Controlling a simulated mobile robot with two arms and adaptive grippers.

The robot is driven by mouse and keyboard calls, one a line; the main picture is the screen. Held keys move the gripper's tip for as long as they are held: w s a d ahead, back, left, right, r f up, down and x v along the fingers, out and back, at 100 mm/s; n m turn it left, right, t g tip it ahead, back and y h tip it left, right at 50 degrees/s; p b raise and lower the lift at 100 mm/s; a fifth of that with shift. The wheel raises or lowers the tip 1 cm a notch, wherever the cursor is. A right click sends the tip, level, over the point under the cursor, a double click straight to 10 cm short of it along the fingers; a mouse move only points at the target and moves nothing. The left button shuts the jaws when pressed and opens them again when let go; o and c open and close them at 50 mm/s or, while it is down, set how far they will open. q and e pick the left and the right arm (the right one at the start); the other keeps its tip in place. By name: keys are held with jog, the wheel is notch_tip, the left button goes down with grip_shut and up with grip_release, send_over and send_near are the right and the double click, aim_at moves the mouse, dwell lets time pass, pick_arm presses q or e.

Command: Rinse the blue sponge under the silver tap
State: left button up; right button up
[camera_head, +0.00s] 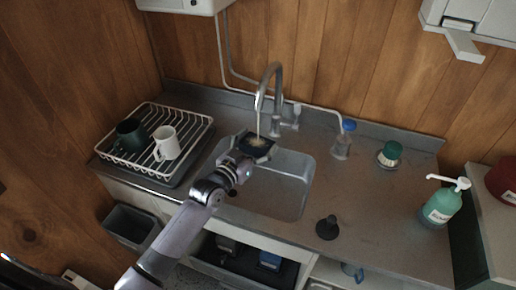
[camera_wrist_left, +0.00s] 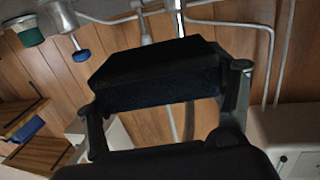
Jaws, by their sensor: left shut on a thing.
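The silver tap (camera_head: 274,72) arches over the sink (camera_head: 288,197) at the back of the counter. A thin stream of water (camera_head: 258,125) runs down from its spout. My left gripper (camera_head: 252,152) reaches over the sink and is shut on the sponge (camera_head: 261,143), which looks very dark blue. The stream comes down onto the sponge. In the left wrist view, the dark sponge (camera_wrist_left: 155,78) sits between the two fingers of my left gripper (camera_wrist_left: 165,92). My right gripper is in neither view.
A white dish rack (camera_head: 192,118) with a white mug (camera_head: 167,143) and a dark green mug (camera_head: 132,134) stands left of the sink. A blue-capped bottle (camera_head: 342,143), a green-topped brush (camera_head: 389,153), a black plug (camera_head: 327,228) and a green soap pump bottle (camera_head: 440,207) stand to the right.

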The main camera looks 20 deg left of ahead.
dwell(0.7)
pick_arm(q)
jog(key=shift+w+d, duration=0.35)
jog(key=shift+d, duration=0.15)
jog(key=shift+s+a, duration=0.1)
jog(key=shift+a, duration=0.05)
jog(key=shift+s+a+p, duration=0.25)
jog(key=shift+a+p, duration=0.05)
jog(key=shift+a, duration=0.1)
jog(key=shift+d, duration=0.1)
jog(key=shift+w+d, duration=0.35)
jog(key=shift+d, duration=0.1)
